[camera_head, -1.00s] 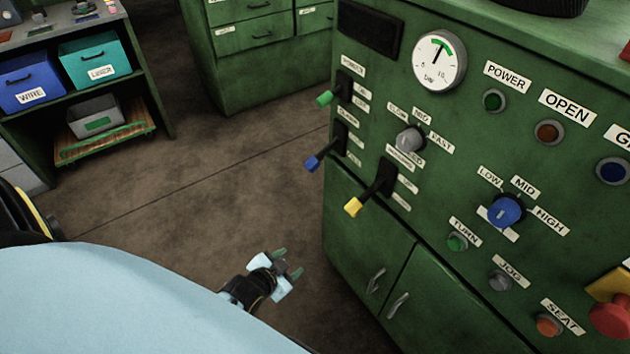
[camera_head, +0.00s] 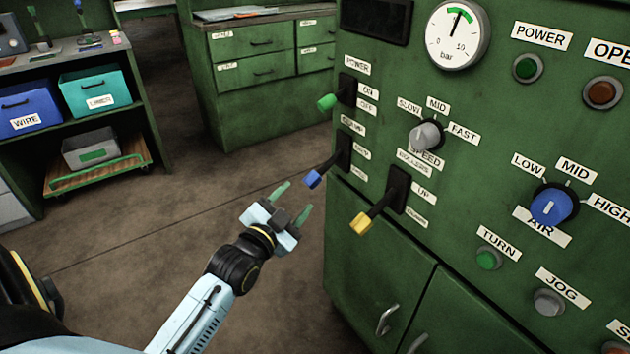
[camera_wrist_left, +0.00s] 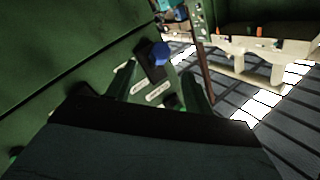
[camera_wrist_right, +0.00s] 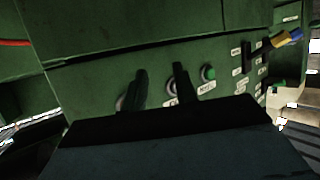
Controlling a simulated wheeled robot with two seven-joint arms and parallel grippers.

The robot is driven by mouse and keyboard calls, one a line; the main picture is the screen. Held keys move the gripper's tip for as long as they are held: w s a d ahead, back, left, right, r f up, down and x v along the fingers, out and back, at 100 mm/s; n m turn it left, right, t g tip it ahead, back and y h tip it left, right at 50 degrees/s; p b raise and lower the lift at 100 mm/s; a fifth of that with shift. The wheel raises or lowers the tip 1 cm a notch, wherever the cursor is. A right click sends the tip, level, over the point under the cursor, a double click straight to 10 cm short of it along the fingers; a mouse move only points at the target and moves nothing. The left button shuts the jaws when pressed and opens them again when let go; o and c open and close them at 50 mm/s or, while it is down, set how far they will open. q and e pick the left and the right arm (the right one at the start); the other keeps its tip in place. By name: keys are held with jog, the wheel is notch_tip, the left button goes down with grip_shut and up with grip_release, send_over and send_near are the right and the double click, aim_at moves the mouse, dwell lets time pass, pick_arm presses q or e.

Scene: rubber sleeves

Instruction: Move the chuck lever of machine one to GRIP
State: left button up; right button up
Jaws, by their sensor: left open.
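Three levers stick out of the green machine panel (camera_head: 440,120) in the head view, tipped green (camera_head: 327,102), blue (camera_head: 312,179) and yellow (camera_head: 360,223). The blue-tipped one is in the middle; its small labels are too blurred to read surely. My left gripper (camera_head: 290,204) is open and empty, just left of the blue tip and apart from it. In the left wrist view a blue knob (camera_wrist_left: 160,53) shows beyond the open fingers (camera_wrist_left: 158,88). My right gripper (camera_wrist_right: 160,70) shows only in its wrist view, fingers apart with nothing between them, facing panel buttons.
The panel also carries a gauge (camera_head: 457,34), a grey speed knob (camera_head: 427,135), a blue air knob (camera_head: 553,206) and several buttons. The yellow lever is close below the blue one. A shelf with bins (camera_head: 95,88) stands at far left. Open floor (camera_head: 190,200) lies between.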

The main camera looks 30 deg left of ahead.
aim_at(315, 177)
pick_arm(q)
jog(key=w, duration=0.2)
jog(key=w+b, duration=0.1)
jog(key=w, duration=0.1)
jog(key=shift+a+f, duration=0.1)
jog(key=shift+a, duration=0.1)
jog(key=w+b, duration=0.2)
jog(key=w, duration=0.2)
jog(key=shift+w+a, duration=0.2)
jog(key=shift+w+b, duration=0.35)
jog(key=shift+w, duration=0.5)
pick_arm(e)
notch_tip(315, 177, up, 14)
jog(key=a+t+y, duration=0.2)
jog(key=t+y, duration=0.1)
jog(key=t, duration=0.6)
jog(key=shift+s+f+t, duration=0.2)
jog(key=shift+s+t, duration=0.15)
jog(key=shift+t, duration=0.05)
jog(key=shift+a, duration=0.15)
pick_arm(q)
grip_shut()
